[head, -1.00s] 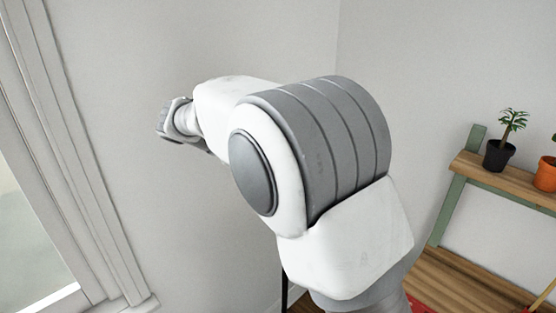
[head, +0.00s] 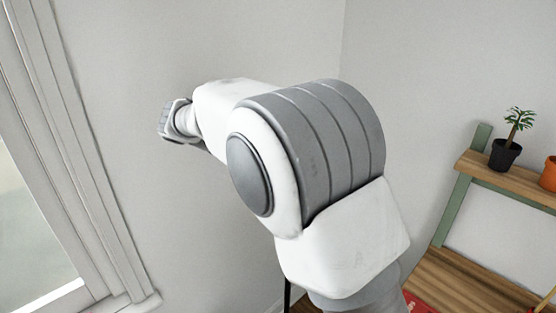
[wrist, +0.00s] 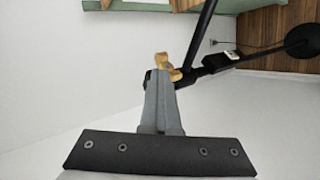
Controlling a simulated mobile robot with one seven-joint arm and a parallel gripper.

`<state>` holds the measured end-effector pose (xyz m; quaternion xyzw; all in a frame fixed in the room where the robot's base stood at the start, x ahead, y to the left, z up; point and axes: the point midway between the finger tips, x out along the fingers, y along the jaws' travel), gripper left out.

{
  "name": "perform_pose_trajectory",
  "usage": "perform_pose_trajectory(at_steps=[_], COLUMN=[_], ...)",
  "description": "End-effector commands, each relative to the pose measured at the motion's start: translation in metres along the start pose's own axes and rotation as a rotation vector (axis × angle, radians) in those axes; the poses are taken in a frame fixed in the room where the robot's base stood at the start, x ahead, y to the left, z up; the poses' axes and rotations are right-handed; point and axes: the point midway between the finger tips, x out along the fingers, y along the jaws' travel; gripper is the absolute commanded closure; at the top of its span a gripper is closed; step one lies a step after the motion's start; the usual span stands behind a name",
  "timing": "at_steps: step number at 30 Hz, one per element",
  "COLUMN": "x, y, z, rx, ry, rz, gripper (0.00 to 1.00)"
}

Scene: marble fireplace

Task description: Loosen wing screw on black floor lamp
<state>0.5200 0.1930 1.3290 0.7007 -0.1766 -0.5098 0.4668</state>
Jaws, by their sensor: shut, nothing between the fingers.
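The black floor lamp (wrist: 201,38) shows in the wrist view, with its thin pole, a dark joint and a round base (wrist: 304,41) at the upper right. A brass-yellow wing screw (wrist: 164,66) sits at the lamp's joint. My gripper (wrist: 157,80) is shut, its grey fingers together with nothing between them. Its tips appear right at the wing screw and partly overlap the joint in the picture. I cannot tell whether they touch it. In the head view my arm hides the gripper and screw; only a short piece of black pole (head: 287,295) shows below the arm.
A window frame (head: 85,150) stands at the left in the head view. A wooden shelf with green supports (head: 500,178) at the right holds a dark potted plant (head: 505,153) and an orange pot (head: 549,174). Plain wall surrounds my arm.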

Motion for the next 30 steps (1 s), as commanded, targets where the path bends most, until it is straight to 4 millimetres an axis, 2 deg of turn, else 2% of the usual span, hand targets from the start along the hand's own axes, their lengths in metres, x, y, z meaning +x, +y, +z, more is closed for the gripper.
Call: perform_pose_trajectory(at_steps=[12,19,23,30], x=[-0.009,-0.017,-0.039,-0.098], y=[0.013,0.012,0.011,0.011], z=[-0.001,-0.001,-0.002,-0.001], rx=[0.0,0.0,0.0,0.001], ry=[0.001,0.002,0.006,0.006], rz=[-0.001,-0.001,-0.002,-0.003], gripper=[1.0,1.0,1.0,1.0])
